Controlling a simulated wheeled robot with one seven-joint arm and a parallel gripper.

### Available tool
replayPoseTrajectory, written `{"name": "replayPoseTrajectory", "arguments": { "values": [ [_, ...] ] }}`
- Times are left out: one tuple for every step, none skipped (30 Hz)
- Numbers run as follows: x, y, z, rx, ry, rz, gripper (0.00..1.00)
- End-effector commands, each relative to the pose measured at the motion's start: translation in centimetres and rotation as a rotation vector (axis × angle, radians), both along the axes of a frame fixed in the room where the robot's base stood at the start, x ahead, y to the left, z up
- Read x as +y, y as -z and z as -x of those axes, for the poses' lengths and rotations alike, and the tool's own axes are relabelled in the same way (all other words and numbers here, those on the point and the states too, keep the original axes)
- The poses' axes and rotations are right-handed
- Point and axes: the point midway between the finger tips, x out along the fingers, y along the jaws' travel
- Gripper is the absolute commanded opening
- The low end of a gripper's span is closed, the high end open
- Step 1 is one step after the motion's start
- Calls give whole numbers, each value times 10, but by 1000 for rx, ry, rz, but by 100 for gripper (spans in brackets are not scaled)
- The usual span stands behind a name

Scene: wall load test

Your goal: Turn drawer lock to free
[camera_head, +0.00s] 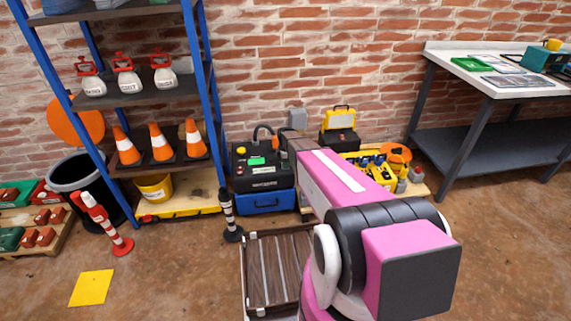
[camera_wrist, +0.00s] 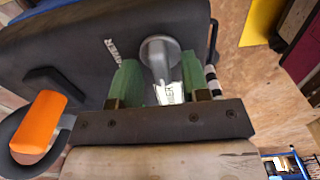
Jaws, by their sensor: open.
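A black case (camera_head: 262,172) with a green and a yellow part on its front sits on a blue drawer-like base (camera_head: 265,202) by the wall. My pink arm reaches toward its right side, and my gripper is mostly hidden there. In the wrist view my gripper (camera_wrist: 158,78) is open, its green fingers on either side of a round grey knob (camera_wrist: 159,48) on a dark face. A white label (camera_wrist: 168,92) shows at the knob's lower part. I cannot tell whether the fingers touch it, or which way the lock is set.
A striped post (camera_head: 229,218) stands left of the case, and a wooden slatted pallet-like box (camera_head: 277,268) lies in front. A yellow tool tray (camera_head: 375,168) is at the right. In the wrist view an orange grip (camera_wrist: 40,122) is close on the left.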

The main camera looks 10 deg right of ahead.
Motion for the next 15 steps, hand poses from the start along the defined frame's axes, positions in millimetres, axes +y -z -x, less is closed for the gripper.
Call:
{"name": "replayPoseTrajectory", "arguments": {
  "values": [
    [0, 3, 0, 1, 0, 0, 43],
    [0, 4, 0, 1, 0, 0, 43],
    [0, 5, 0, 1, 0, 0, 43],
    [0, 6, 0, 0, 0, 0, 43],
    [0, 6, 0, 0, 0, 0, 43],
    [0, 6, 0, 0, 0, 0, 43],
    [0, 6, 0, 0, 0, 0, 43],
    [0, 6, 0, 0, 0, 0, 43],
    [0, 6, 0, 0, 0, 0, 43],
    [0, 6, 0, 0, 0, 0, 43],
    [0, 6, 0, 0, 0, 0, 43],
    [0, 6, 0, 0, 0, 0, 33],
    [0, 6, 0, 0, 0, 0, 23],
    [0, 6, 0, 0, 0, 0, 13],
    [0, 6, 0, 0, 0, 0, 0]
  ]
}}
